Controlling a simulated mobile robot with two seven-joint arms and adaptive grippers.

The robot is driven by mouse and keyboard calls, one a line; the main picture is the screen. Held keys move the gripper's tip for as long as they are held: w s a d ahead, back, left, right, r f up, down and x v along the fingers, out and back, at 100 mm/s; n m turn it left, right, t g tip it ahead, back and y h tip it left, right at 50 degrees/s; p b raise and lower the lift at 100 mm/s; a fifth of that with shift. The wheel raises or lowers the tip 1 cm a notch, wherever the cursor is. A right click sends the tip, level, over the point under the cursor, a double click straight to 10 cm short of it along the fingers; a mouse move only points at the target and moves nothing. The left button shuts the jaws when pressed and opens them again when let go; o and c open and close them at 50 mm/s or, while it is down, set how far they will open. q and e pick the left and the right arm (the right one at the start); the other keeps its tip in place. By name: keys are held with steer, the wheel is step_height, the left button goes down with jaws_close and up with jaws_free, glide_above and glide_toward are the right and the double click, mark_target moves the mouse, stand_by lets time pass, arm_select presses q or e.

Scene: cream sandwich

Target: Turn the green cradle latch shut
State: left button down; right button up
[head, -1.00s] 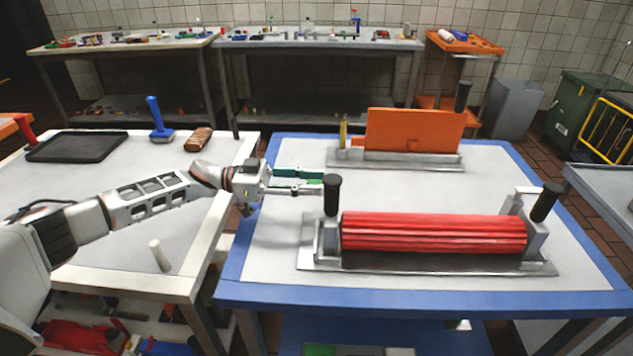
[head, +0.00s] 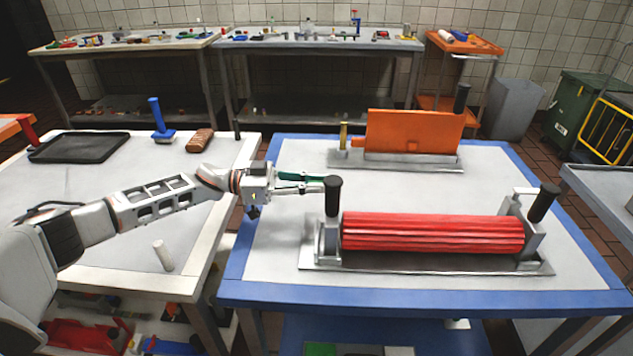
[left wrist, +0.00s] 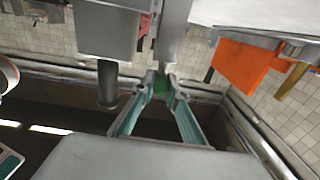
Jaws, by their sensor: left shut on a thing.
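A grey metal cradle (head: 430,266) holds a red ribbed roller (head: 432,233) on the blue-edged table. Black handles stand at its left (head: 333,196) and right (head: 544,203) ends. My left gripper (head: 322,184) reaches in from the left, its fingertips beside the cradle's left handle. In the left wrist view the green latch (left wrist: 160,85) sits between the fingertips of my left gripper (left wrist: 162,83), which is shut on it. Fingers and handle hide the latch in the head view, so its angle cannot be told. My right gripper is not in view.
A second cradle (head: 395,160) with an upright orange plate (head: 412,132) stands behind. The white table at left holds a black tray (head: 80,147), a blue-handled tool (head: 158,120), a brown ribbed block (head: 200,140) and a white cylinder (head: 163,256). The blue-edged table's front left is clear.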

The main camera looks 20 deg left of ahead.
arm_select(q)
steer(key=shift+s+r+n+t+y+p, duration=0.15)
steer(key=shift+r+n+t+y+p, duration=0.3)
steer(key=shift+p, duration=0.65)
steer(key=n+t+y+p, duration=0.2)
steer(key=t+p, duration=0.1)
steer(key=p, duration=0.1)
steer(key=s+d+n+t+y+p, duration=0.1)
steer(key=n+t+y+p, duration=0.1)
steer(key=n+t+p, duration=0.1)
steer(key=s+f+n+t+y+p, duration=0.1)
steer(key=n+t+y+p, duration=0.1)
steer(key=t+y+p, duration=0.1)
steer(key=shift+d+n+p, duration=0.25)
steer(key=shift+d+p, duration=0.15)
steer(key=shift+p, duration=0.5)
steer(key=shift+y, duration=0.45)
steer(key=shift+d+n+t+y, duration=0.2)
steer(key=shift+n+t+y, duration=0.35)
steer(key=shift+n+y, duration=0.25)
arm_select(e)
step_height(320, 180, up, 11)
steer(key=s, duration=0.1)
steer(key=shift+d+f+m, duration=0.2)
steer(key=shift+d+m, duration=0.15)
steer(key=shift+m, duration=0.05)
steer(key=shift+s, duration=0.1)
